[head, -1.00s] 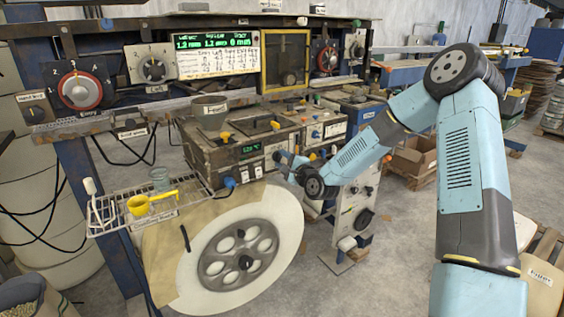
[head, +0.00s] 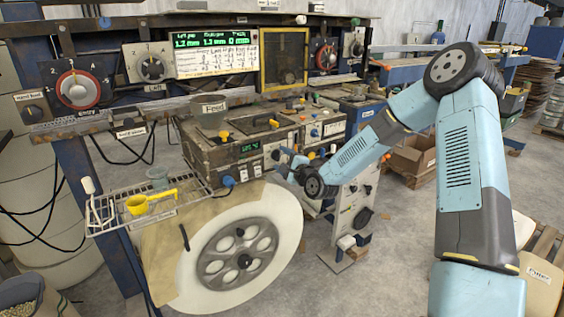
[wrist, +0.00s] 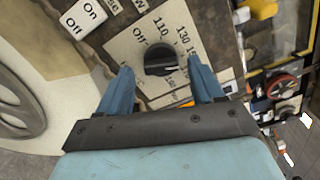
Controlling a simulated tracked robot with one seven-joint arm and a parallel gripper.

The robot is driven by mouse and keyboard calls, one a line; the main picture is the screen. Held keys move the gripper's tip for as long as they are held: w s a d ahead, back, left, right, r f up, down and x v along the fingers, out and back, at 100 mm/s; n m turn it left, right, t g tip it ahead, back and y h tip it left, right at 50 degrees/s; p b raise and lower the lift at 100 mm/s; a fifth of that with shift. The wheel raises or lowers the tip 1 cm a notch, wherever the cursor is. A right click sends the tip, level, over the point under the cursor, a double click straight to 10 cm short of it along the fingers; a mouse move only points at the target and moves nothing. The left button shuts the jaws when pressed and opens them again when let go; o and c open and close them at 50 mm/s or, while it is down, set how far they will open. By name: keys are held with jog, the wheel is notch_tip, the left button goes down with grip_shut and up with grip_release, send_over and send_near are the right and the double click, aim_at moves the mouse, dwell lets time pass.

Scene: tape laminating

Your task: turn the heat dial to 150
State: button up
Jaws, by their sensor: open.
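The heat dial (wrist: 160,60) is a round black knob on a pale plate in the wrist view. Markings around it read Off, 110, 130 and a partly hidden number starting with 15. I cannot read exactly which mark the knob points to. My gripper (wrist: 160,82) is open, with one blue finger on each side of the knob; contact is not clear. In the head view my gripper (head: 289,164) is at the front of the brown machine box (head: 222,150), and the dial is hidden or too small to make out there.
An On/Off switch plate (wrist: 83,22) lies left of the dial in the wrist view. In the head view a large pale reel (head: 285,222) stands below my gripper. A wire shelf (head: 110,222) with a yellow scoop (head: 150,203) is at left. A green display (head: 216,41) hangs above.

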jog(key=v, duration=1.3)
jog(key=shift+s+d, duration=0.25)
jog(key=shift+d, duration=0.05)
jog(key=shift+f, duration=0.1)
jog(key=s+d+r+n+g+h, duration=0.6)
jog(key=s+d+r+n+h, duration=0.4)
jog(key=s+d+r+n, duration=0.15)
jog(key=s+d+r+n+g, duration=0.1)
jog(key=s+r, duration=0.3)
jog(key=s, duration=0.7)
jog(key=s+d+r+n+g, duration=0.2)
jog(key=s+r, duration=0.3)
jog(key=s, duration=0.6)
jog(key=shift+s+d+r+n, duration=0.2)
jog(key=shift+s+d+n, duration=0.15)
jog(key=shift+d, duration=0.1)
